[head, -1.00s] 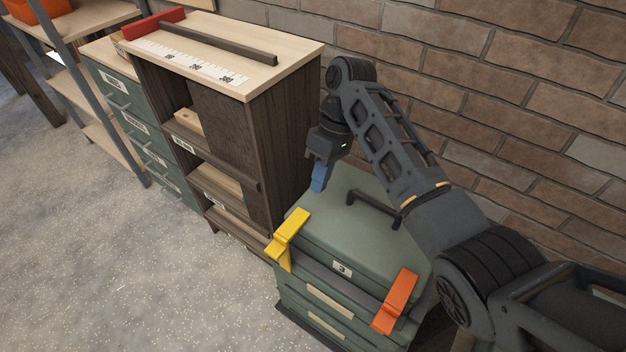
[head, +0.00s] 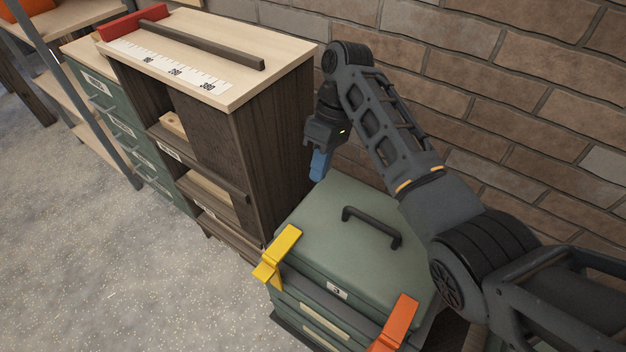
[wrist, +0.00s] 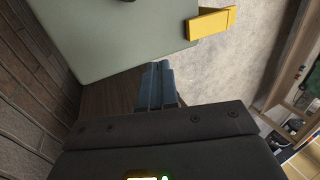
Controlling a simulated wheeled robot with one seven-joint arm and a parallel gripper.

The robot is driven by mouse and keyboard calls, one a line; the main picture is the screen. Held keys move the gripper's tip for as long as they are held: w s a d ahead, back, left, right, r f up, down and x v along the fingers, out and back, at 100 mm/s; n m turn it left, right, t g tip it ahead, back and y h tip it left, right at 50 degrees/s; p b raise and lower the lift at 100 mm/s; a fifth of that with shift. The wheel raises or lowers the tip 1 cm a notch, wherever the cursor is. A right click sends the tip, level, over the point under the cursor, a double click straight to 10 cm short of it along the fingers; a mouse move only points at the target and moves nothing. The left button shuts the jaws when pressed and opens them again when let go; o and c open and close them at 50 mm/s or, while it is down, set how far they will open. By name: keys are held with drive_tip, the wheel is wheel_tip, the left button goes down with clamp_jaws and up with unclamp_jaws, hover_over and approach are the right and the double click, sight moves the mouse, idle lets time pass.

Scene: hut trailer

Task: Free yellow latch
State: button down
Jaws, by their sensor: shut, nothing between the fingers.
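The yellow latch (head: 279,252) sits on the front left edge of the green case (head: 330,230). It lies across the lid's edge, with its lower end over the front. In the wrist view the yellow latch (wrist: 211,22) sticks out from the edge of the green lid, beyond my fingertips. My gripper (head: 318,166) has blue fingers pointing down near the back left of the case, apart from the latch. In the wrist view my gripper's fingers (wrist: 157,80) are together and empty. Whether they touch the case is unclear.
An orange latch (head: 397,322) is on the case's front right. A black handle (head: 372,225) arches above the lid. A dark wooden cabinet (head: 275,130) stands close on the left, and a brick wall (head: 480,75) behind. The floor (head: 130,255) at front left is clear.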

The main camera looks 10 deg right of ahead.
sight(297, 227)
drive_tip(key=x, duration=0.8)
drive_tip(key=shift+f+p, duration=0.15)
drive_tip(key=shift+p, duration=0.2)
drive_tip(key=shift+s+a+p, duration=0.55)
drive_tip(key=shift+s+a, duration=0.85)
drive_tip(key=shift+s, duration=0.05)
